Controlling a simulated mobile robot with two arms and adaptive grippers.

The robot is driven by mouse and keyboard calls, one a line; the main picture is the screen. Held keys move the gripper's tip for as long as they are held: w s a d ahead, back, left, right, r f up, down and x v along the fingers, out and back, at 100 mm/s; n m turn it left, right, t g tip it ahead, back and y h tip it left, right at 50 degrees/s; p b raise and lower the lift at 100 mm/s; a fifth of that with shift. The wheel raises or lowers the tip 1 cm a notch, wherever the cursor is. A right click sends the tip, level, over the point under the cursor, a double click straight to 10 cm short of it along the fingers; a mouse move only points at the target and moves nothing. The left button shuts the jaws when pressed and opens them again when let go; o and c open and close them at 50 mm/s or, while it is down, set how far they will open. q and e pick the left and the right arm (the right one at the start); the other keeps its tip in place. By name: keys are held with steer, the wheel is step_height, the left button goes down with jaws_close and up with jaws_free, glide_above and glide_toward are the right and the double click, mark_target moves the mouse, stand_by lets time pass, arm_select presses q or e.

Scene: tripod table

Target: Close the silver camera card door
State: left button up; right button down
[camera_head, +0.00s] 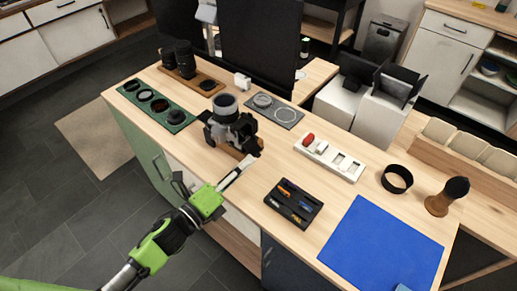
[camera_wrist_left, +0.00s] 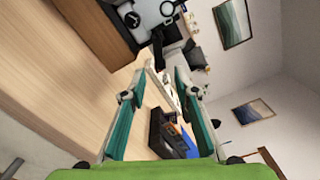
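A dark camera (camera_head: 246,136) with a large grey lens (camera_head: 225,105) stands on a small wooden base on the table. I cannot make out its card door or whether that is open. My left gripper (camera_head: 248,160) is in front of the camera, its fingertips close to the base; I cannot tell if they touch anything. In the left wrist view the two teal fingers (camera_wrist_left: 157,85) are apart, with nothing held between them. A dark and silver shape at the top of that view may be the camera. My right gripper is not in view.
A black tool tray (camera_head: 293,204) lies right of my left gripper, with a white slotted strip (camera_head: 329,158) behind it. A green lens tray (camera_head: 157,106) is at left, a grey tray (camera_head: 272,110) behind the camera. A blue mat (camera_head: 382,245) covers the near right.

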mark_target(258, 152)
arm_select(q)
steer(key=p+x, duration=0.1)
steer(key=x, duration=0.5)
steer(key=shift+w+d, duration=0.1)
steer(key=shift+d, duration=0.05)
steer(key=shift+c, duration=0.3)
jaws_close()
